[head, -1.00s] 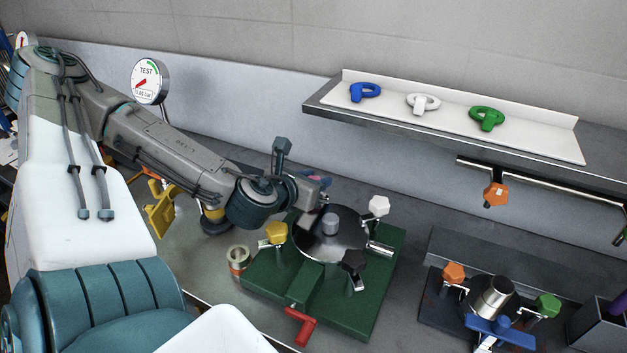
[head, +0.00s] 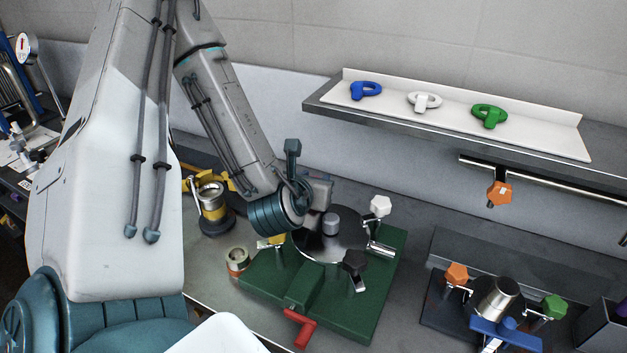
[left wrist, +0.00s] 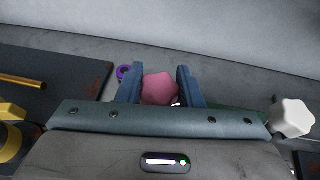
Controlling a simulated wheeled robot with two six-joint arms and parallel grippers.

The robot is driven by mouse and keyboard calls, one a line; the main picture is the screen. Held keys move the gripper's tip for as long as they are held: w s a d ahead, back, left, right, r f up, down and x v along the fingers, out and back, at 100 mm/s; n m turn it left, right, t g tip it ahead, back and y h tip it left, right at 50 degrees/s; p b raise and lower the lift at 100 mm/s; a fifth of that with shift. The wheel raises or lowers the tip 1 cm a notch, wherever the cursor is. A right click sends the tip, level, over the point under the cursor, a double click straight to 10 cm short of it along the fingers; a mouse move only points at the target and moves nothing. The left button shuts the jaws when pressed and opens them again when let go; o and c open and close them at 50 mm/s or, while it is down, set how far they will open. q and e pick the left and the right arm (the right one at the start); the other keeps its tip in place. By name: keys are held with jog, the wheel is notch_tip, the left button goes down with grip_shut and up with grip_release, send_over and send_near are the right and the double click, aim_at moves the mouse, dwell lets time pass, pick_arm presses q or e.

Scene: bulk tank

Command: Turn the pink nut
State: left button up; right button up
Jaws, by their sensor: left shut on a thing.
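The pink nut (left wrist: 160,88) sits between the two blue fingers of my left gripper (left wrist: 159,86) in the left wrist view, and the fingers are shut on it. In the head view my left gripper (head: 320,190) is at the far side of the round steel lid (head: 345,247) on the green base (head: 372,298). There my own wrist hides the pink nut. My right gripper is not in view.
A white knob (head: 380,206), a black knob (head: 355,263) and a mostly hidden yellow knob (head: 277,240) stand around the lid. A red handle (head: 300,327) is at the front. A shelf (head: 450,123) with coloured rings overhangs at the right.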

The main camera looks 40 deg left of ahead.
pick_arm(q)
jog(key=shift+f, duration=0.15)
dwell(0.4)
jog(key=o, duration=1)
jog(key=shift+c, duration=0.2)
